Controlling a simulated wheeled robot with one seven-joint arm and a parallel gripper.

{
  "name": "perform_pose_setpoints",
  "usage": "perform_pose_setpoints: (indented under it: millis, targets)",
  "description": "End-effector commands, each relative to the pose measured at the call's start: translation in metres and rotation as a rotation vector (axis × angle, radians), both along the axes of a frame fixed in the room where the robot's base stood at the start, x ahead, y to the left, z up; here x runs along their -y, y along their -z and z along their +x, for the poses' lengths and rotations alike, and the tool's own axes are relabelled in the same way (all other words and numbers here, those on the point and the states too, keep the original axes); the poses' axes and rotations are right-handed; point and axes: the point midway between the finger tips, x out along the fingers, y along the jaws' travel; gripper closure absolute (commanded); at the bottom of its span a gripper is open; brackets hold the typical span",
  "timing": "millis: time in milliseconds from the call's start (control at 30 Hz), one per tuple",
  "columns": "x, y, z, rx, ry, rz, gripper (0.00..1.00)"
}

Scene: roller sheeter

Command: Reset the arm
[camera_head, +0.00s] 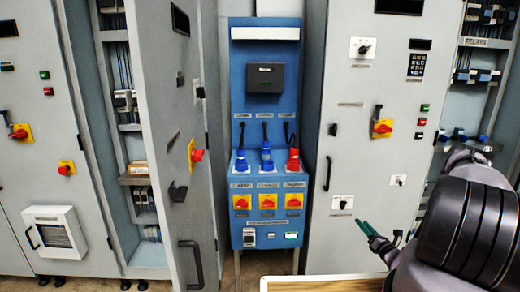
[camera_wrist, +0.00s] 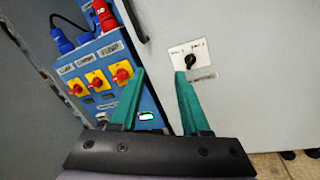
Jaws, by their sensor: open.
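My gripper (camera_head: 367,227) has green fingers and shows at the lower right in the head view, in front of the grey cabinet door (camera_head: 352,232). In the wrist view my gripper (camera_wrist: 160,75) is open, with nothing between its fingers. Beyond the right fingertip is a black rotary knob (camera_wrist: 190,61) on a white plate, on the grey door. The same knob shows in the head view (camera_head: 342,205). I cannot tell how far the fingertips are from the door. My dark arm covers the lower right of the head view.
A blue panel (camera_head: 266,222) with blue and red plugs and red-yellow switches stands in the middle. Left of it a tall cabinet door (camera_head: 165,100) stands open. Open shelves with wiring are at the far right. A light-edged surface (camera_head: 320,281) is at the bottom.

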Motion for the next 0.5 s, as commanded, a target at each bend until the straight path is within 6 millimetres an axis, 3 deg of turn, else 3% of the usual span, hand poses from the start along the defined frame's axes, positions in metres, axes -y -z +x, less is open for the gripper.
perform_pose_setpoints:
  millis: [267,500]
  targets:
    - [-0.032,-0.086,0.029,0.087,-0.238,-0.114,0.54]
    - [-0.093,-0.201,0.036,0.193,-0.582,-0.321,0.54]
